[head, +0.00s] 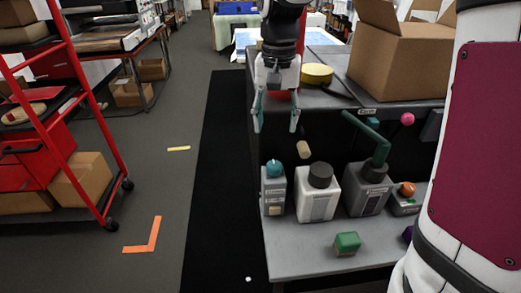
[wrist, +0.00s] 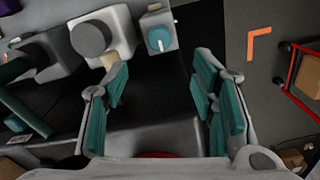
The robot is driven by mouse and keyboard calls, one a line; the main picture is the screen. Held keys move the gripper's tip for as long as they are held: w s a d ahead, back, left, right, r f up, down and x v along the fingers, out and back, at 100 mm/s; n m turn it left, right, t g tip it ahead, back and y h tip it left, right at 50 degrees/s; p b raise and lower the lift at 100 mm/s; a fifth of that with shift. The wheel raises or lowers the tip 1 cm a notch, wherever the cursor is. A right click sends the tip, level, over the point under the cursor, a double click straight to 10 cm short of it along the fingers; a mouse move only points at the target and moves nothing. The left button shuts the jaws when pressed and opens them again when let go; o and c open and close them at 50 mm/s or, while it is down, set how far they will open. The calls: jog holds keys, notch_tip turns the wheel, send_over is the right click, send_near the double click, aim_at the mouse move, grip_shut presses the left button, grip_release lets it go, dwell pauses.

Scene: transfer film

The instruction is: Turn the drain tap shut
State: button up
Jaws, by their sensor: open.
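My gripper (head: 277,114) is open and empty, pointing down above the left end of the bench; its teal fingers also show in the wrist view (wrist: 160,80). Below it stands a grey box with a round teal knob (head: 274,168), which bears a pale line in the wrist view (wrist: 159,39). To its right are a white box with a black knob (head: 320,175) and a grey box with a green crank lever (head: 381,150). A cream handle (head: 303,150) sticks out near the black knob. I cannot tell which control is the drain tap. The fingers touch none of them.
A small box with an orange knob (head: 407,189) and a green block (head: 347,242) are on the bench shelf (head: 300,258). A cardboard box (head: 405,60) and a yellow roll (head: 316,74) sit on top. A red cart (head: 75,110) stands left; the floor between is open.

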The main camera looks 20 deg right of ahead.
aim_at(274, 164)
notch_tip(274, 164, down, 13)
jog(key=shift+r, duration=0.15)
dwell(0.4)
jog(key=shift+s, duration=0.1)
jog(key=c, duration=1.1)
